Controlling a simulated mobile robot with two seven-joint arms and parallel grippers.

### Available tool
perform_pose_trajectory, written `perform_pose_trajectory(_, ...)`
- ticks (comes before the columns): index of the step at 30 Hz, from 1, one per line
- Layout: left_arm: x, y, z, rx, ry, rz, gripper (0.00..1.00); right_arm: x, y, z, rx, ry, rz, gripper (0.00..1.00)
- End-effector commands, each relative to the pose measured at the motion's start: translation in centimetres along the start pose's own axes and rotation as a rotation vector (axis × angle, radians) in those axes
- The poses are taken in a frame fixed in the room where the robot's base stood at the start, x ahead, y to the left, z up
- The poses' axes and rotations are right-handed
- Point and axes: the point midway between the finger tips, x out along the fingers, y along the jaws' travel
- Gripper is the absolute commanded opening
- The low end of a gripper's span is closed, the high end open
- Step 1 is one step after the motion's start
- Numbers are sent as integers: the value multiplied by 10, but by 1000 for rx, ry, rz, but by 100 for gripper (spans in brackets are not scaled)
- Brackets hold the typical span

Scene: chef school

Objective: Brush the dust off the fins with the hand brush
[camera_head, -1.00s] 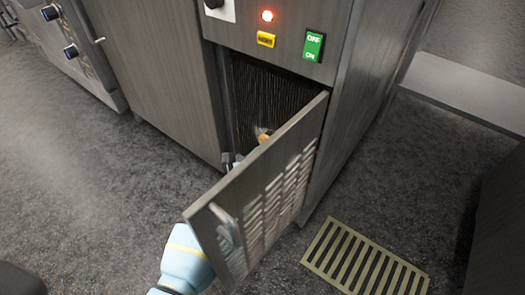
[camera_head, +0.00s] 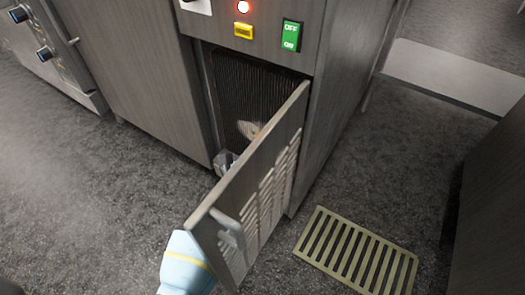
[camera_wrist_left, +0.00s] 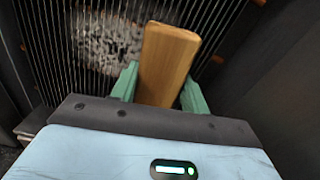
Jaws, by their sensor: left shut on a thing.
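The dark vertical fins (camera_head: 228,88) stand inside the open cabinet bay, and they fill much of the left wrist view (camera_wrist_left: 225,18). A pale grey dust patch (camera_wrist_left: 103,40) clings to them left of the brush in the wrist view; it also shows in the head view (camera_head: 250,129). My left gripper (camera_wrist_left: 160,82) has its green fingers shut on the wooden block of the hand brush (camera_wrist_left: 168,58), in front of the fins. The bristles are hidden, so I cannot tell whether they touch the fins. In the head view the door hides most of this gripper.
The louvred door (camera_head: 255,190) hangs open in front of the bay, with its handle (camera_head: 227,227) low on the left. My light blue arm reaches around behind it. A floor grate (camera_head: 357,252) lies at right. The floor at left is clear.

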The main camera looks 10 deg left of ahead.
Motion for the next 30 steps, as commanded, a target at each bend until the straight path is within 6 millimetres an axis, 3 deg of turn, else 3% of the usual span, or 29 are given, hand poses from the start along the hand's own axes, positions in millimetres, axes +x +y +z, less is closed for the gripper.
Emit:
perform_pose_trajectory(1,-3,-11,-4,-17,4,-10,17,0,0,0,0,1,0,67)
perform_pose_trajectory(10,-5,-13,13,-15,5,-10,17,-15,-2,-3,-1,3,0,67)
perform_pose_trajectory(17,-4,-10,13,-13,5,-7,17,-18,-3,3,1,-10,-1,67)
perform_pose_trajectory(30,-2,20,17,-9,4,-6,17,-15,-2,3,1,-10,-1,67)
